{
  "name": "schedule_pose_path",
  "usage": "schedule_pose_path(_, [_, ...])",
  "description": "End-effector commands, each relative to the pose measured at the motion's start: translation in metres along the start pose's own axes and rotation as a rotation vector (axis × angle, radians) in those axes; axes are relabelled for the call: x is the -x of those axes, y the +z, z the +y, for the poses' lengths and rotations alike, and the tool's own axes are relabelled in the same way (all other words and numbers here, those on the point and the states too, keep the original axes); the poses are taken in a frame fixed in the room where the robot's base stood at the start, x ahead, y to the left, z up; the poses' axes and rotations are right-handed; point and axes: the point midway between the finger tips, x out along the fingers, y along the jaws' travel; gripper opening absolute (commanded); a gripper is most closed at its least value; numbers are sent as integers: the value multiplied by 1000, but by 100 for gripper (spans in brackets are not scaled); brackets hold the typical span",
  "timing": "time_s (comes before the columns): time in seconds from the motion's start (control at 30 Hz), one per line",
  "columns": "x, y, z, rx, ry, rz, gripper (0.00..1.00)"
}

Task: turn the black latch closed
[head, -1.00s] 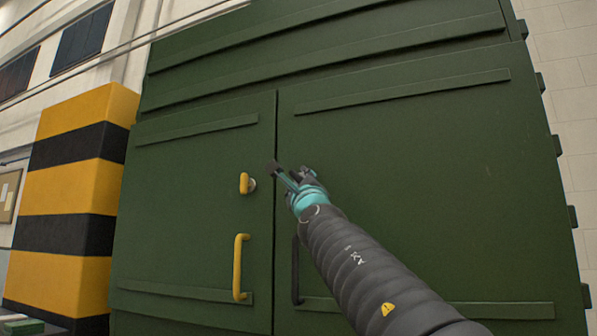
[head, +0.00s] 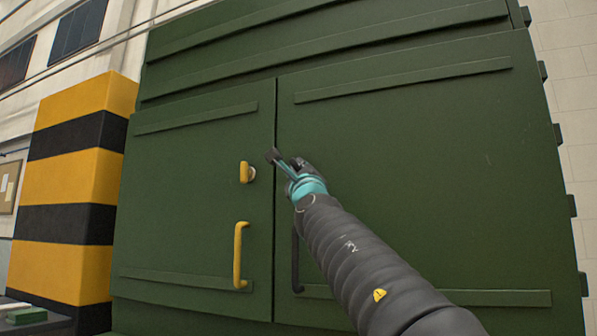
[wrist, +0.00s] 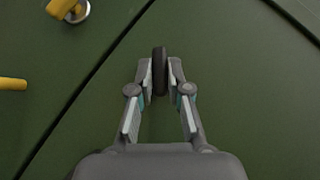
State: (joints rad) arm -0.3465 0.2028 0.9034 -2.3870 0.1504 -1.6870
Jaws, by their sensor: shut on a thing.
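The black latch (wrist: 160,72) is on the right green door, just right of the seam between the doors. In the wrist view it stands between my fingers, upright in the picture and tilted relative to the diagonal seam. In the head view its dark end (head: 272,156) shows at my fingertips. My gripper (head: 282,163) is shut on the latch, and its fingers also show in the wrist view (wrist: 160,75). The latch's pivot is hidden.
A yellow latch (head: 245,172) and a yellow handle (head: 239,255) are on the left door. A black handle (head: 296,262) on the right door is partly behind my arm. A yellow-and-black striped block (head: 70,190) stands at the left.

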Motion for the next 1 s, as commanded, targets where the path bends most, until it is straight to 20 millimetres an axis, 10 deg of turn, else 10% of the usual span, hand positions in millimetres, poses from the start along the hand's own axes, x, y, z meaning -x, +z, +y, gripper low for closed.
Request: schedule_pose_path(1.0, [-2,3,7,-443,-441,-1,0])
